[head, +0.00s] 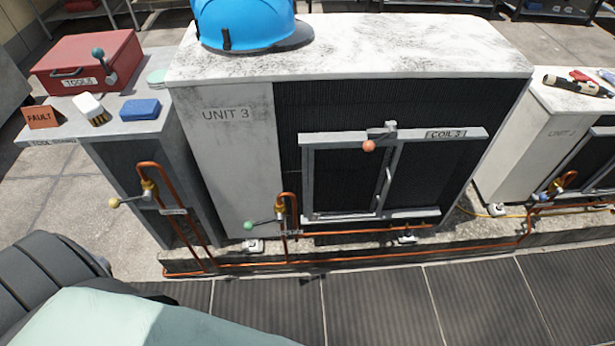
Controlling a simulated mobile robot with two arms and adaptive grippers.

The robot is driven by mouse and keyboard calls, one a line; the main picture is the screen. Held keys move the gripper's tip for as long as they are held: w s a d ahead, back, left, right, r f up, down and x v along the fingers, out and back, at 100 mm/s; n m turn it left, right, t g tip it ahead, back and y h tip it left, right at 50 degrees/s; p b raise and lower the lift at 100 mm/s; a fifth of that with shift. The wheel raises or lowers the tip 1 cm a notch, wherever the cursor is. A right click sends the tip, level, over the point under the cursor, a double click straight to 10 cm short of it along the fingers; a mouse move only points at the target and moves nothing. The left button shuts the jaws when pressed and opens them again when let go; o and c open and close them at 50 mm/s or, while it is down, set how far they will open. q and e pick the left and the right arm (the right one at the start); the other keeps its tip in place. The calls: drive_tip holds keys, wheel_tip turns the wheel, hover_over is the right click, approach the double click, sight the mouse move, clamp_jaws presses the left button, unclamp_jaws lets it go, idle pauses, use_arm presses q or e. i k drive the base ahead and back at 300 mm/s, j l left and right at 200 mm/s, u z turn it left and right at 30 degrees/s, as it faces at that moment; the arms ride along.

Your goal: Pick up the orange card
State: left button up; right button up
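An orange card (43,116) marked FAULT is at the front left corner of the grey tool stand (148,138), at the far left in the head view. The red toolbox (88,62) marked TOOLS is behind it. A brush (90,109) and a blue block (140,109) are to the right of the card. Nothing covers the card. Neither of my grippers shows; only part of my own arm is at the lower left.
The large UNIT 3 condenser (225,140) stands right of the tool stand, with a blue hard hat (245,22) on top. Copper pipes with valve handles (150,190) rise before the stand. Dark floor mats (375,300) lie clear in front.

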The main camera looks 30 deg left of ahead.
sight(45, 117)
drive_tip(key=u, duration=2.35)
